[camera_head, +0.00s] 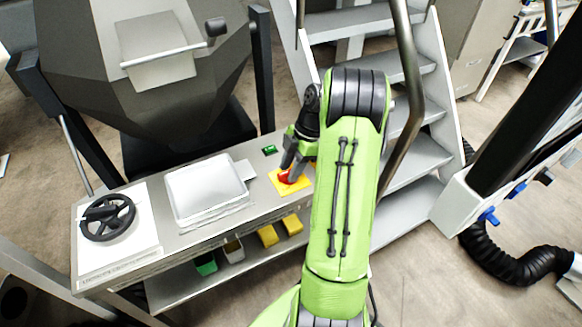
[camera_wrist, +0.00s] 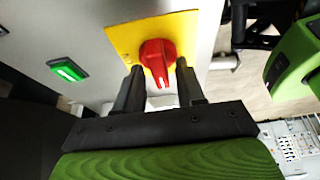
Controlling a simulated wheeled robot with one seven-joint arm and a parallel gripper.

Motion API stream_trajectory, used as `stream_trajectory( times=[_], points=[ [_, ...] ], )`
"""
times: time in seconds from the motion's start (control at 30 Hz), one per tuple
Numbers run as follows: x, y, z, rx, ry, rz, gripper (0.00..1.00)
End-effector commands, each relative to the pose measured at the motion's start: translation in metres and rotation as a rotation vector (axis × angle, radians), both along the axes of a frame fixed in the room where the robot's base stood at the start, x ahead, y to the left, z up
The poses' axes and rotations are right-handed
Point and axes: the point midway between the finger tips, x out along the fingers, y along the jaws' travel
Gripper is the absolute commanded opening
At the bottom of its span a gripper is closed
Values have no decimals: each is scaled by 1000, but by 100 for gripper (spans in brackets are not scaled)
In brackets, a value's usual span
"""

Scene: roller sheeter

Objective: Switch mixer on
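A red rotary switch (camera_wrist: 156,58) sits on a yellow plate (camera_wrist: 122,38) on the grey panel. Its white mark points down toward my gripper in the wrist view. In the head view the red switch (camera_head: 288,177) on its yellow plate (camera_head: 291,187) is partly hidden by my gripper. My gripper (camera_wrist: 160,68) has its two dark fingers apart, one on each side of the red knob, with a gap that shows the knob between them. Whether a finger touches the knob is unclear. A lit green indicator (camera_wrist: 68,69) is left of the plate.
In the head view, a black handwheel (camera_head: 107,217) and a white tray (camera_head: 205,190) lie on the grey bench left of the switch. A large dark hopper (camera_head: 150,75) stands behind. Metal steps (camera_head: 405,118) and a handrail (camera_head: 409,100) are close to my arm's right.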

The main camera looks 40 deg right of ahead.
Motion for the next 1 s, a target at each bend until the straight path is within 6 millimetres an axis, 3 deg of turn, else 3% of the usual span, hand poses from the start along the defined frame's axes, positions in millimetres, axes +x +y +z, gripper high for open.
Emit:
stream_trajectory(
  times=[0.03, 0.23, 0.67, 1.0],
  points=[
    [0, 0, 0, 0, 0, 0, 30],
    [0, 0, 0, 0, 0, 0, 0],
    [-1, 0, 0, 0, 0, -60, 0],
    [-2, 1, 0, 0, -1, -310, 0]
  ],
)
